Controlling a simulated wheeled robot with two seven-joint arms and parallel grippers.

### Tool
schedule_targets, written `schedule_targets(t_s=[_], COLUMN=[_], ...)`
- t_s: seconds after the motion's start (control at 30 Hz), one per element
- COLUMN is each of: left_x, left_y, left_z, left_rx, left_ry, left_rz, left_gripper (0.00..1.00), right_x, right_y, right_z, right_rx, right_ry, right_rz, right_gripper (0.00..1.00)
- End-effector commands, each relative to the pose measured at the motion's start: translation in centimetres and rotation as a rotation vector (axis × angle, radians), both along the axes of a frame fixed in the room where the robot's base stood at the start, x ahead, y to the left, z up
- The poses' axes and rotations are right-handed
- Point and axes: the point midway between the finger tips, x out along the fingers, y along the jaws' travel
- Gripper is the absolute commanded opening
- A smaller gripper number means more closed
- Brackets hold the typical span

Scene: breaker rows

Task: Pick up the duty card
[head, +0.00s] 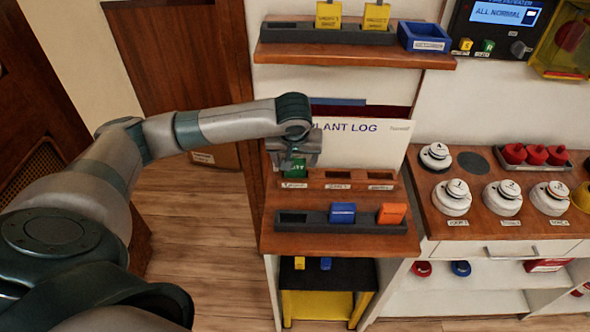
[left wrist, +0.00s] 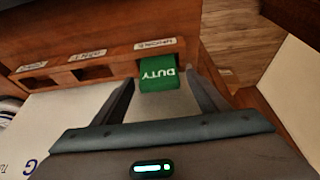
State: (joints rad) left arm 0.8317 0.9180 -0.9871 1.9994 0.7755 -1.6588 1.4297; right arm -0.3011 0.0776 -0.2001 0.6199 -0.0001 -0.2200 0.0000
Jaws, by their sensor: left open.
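The green duty card (left wrist: 160,75) stands in a slot of the wooden card rack (left wrist: 108,66), with the word DUTY facing up in the left wrist view. In the head view the duty card (head: 295,171) shows partly beneath my left gripper (head: 292,160), in the rack's leftmost slot. My left gripper (left wrist: 160,98) is open, with one finger on each side of the card. I cannot tell whether either finger touches it. The other two rack slots look empty. My right gripper is not in view.
A white plant log sheet (head: 362,143) stands behind the rack. A dark holder (head: 300,219) with a blue card (head: 342,212) and an orange card (head: 391,213) lies in front. Round white detectors (head: 452,198) stand on the counter at right. Open floor lies at left.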

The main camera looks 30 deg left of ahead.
Motion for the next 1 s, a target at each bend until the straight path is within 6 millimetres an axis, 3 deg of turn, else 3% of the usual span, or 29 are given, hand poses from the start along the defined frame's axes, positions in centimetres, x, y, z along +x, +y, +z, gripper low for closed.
schedule_targets(t_s=[0.17,0.33,0.37,0.77,1.0], left_x=[0.0,0.0,0.0,0.1,0.2], left_y=[0.0,0.0,0.0,0.0,0.0], left_z=[0.0,0.0,0.0,0.4,2.8], left_rx=[0.000,0.000,0.000,-0.001,-0.001], left_ry=[0.000,0.000,0.000,-0.002,-0.005], left_rz=[0.000,0.000,0.000,0.001,0.001], left_gripper=[0.65,0.24,0.23,0.22,0.22], right_x=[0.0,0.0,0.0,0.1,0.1], right_y=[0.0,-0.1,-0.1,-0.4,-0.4], right_z=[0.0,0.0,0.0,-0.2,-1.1], right_rx=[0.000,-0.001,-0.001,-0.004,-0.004], right_ry=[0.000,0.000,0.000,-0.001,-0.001], right_rz=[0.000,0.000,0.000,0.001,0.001], right_gripper=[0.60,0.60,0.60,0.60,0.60])
